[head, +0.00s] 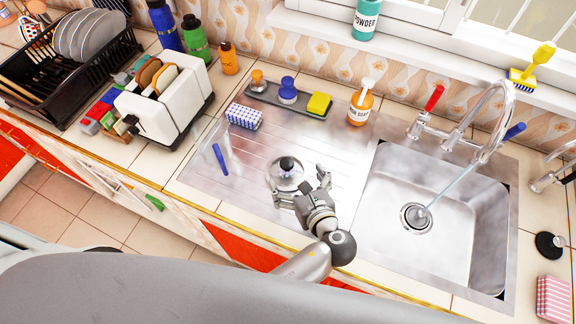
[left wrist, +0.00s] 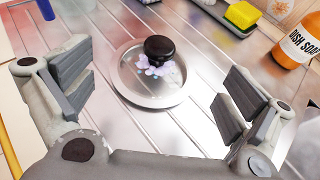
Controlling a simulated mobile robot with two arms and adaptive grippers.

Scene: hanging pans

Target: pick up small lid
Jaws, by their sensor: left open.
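The small lid (head: 290,182), a round shiny disc with a black knob, lies on the ribbed metal drainboard left of the sink. In the left wrist view the lid (left wrist: 152,92) sits between and beyond the open fingers, its knob upward. My left gripper (head: 301,189) is open and empty, at the near right side of the lid in the head view. In the left wrist view its fingers (left wrist: 155,97) stand wide apart on either side, apparently not touching the lid. My right gripper is not in view.
The sink basin (head: 385,222) with running tap (head: 508,100) is to the right. A toaster (head: 170,105) stands left.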

